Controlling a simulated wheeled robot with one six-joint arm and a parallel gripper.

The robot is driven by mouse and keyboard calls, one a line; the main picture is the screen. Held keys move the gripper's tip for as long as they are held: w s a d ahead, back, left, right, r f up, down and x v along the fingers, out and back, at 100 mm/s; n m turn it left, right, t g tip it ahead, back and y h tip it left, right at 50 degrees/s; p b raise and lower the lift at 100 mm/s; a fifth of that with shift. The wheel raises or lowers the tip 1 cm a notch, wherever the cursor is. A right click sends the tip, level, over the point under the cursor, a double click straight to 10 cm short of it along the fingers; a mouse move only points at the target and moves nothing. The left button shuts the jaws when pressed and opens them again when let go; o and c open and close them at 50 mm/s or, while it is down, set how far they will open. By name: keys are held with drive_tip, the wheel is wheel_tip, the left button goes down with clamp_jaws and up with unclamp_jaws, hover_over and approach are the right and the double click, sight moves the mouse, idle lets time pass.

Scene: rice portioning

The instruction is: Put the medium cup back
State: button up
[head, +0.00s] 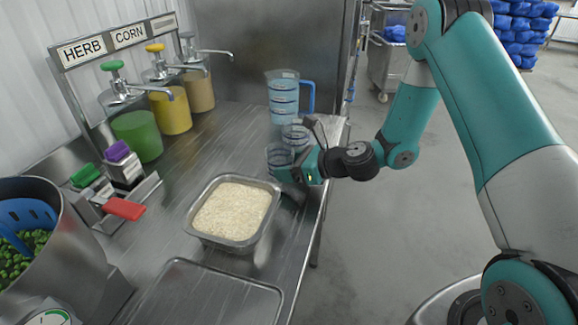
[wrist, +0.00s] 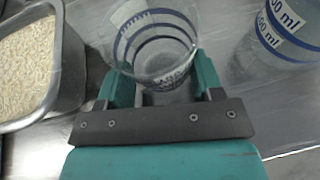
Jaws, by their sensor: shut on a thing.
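The medium cup (head: 278,157), clear with dark blue bands, is held upright or nearly so at the right side of the steel counter. My gripper (head: 296,170) comes in from the right and is shut on it. In the wrist view the cup (wrist: 155,45) sits between the two teal fingers (wrist: 158,90), and I look into its open top. It looks empty. I cannot tell whether its base touches the counter. Another clear banded cup (head: 295,133) stands just behind it, partly hidden by my gripper.
A taller clear jug (head: 283,95) with a blue handle stands further back. A steel pan of rice (head: 190,222) is at front left of my gripper; its rim shows in the wrist view (wrist: 72,50). Pump dispensers (head: 170,110) line the left. The counter's right edge is close.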

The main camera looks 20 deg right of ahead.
drive_tip(key=shift+f, duration=0.1)
drive_tip(key=o, duration=1.1)
